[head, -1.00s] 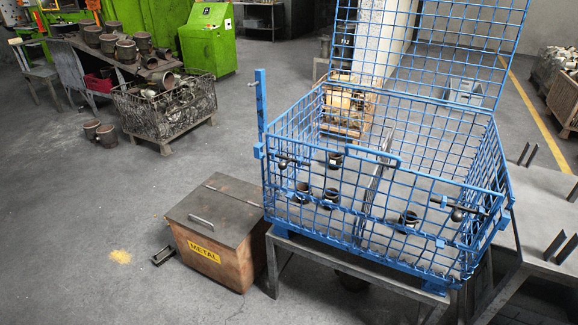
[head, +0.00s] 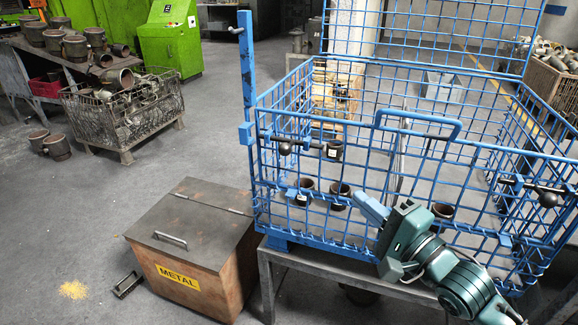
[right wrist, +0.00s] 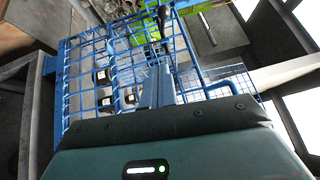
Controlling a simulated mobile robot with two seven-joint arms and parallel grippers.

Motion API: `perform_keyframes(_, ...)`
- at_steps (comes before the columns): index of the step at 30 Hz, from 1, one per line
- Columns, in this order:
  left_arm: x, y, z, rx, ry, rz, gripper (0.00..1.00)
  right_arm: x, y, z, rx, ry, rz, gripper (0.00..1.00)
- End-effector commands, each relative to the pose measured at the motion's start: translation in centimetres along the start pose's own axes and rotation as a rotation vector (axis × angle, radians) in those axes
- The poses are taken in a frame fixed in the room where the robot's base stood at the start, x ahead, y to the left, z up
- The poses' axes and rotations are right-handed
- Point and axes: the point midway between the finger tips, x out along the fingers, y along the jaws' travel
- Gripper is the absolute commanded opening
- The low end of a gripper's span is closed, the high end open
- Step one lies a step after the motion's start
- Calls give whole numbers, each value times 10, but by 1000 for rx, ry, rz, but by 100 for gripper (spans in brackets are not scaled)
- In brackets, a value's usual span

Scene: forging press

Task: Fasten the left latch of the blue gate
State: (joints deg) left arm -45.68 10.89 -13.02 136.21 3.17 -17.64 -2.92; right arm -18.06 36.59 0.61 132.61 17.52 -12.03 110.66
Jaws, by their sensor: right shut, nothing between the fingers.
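The blue gate (head: 345,185) is the front mesh panel of a blue wire cage, with a blue loop handle on its top edge. Its left latch (head: 285,147) is a dark bar with a round black knob, near the left corner post. The bar lies roughly level; whether its end sits in the post's catch is too small to tell. My right gripper (head: 371,209) is shut and empty in front of the gate, below and right of the left latch and apart from it. Its narrow fingers also show in the right wrist view (right wrist: 158,88). My left gripper is not in view.
A similar right latch (head: 547,198) is on the gate's right side. Several dark pots stand inside the cage, which rests on a grey metal stand (head: 330,268). A lidded METAL box (head: 195,240) stands close at left.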

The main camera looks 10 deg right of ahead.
Motion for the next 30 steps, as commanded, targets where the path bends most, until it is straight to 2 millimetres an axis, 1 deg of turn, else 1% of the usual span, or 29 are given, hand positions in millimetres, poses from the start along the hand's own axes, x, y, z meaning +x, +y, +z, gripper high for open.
perform_keyframes(1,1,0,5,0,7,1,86,0,0,0,32,-9,-17,0)
perform_keyframes(6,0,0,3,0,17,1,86,1,-8,0,96,-22,-37,0)
perform_keyframes(15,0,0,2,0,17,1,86,1,-9,0,100,-22,-37,0)
perform_keyframes(19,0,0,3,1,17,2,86,6,-10,0,99,-22,-39,0)
perform_keyframes(23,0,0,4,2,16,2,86,18,-10,0,99,-22,-39,0)
perform_keyframes(30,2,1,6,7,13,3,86,55,-12,1,97,-22,-41,0)
